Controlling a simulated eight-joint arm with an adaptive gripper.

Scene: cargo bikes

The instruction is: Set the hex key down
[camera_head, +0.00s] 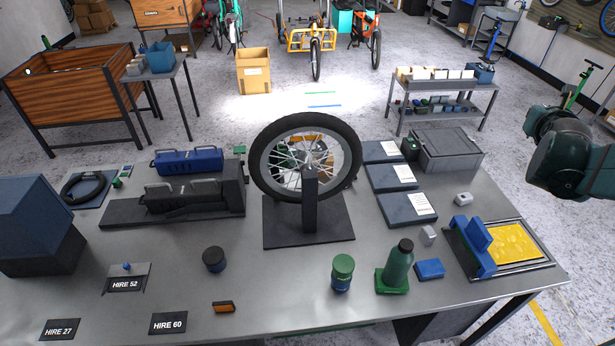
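I cannot make out a hex key anywhere in the head view. The grey workbench (390,275) fills the lower part of the view. Dark green rounded links of my arm show at the right edge, above and beyond the bench's right end. My gripper is not in view, so whether it holds anything is hidden.
A wheel (262,165) stands upright on a black stand mid-bench. A green bottle (398,268), green-lidded jar (342,272), black jar (214,259), blue block (430,269) and yellow-surfaced tray (515,243) stand nearby. A grey lidded box (445,148) sits back right.

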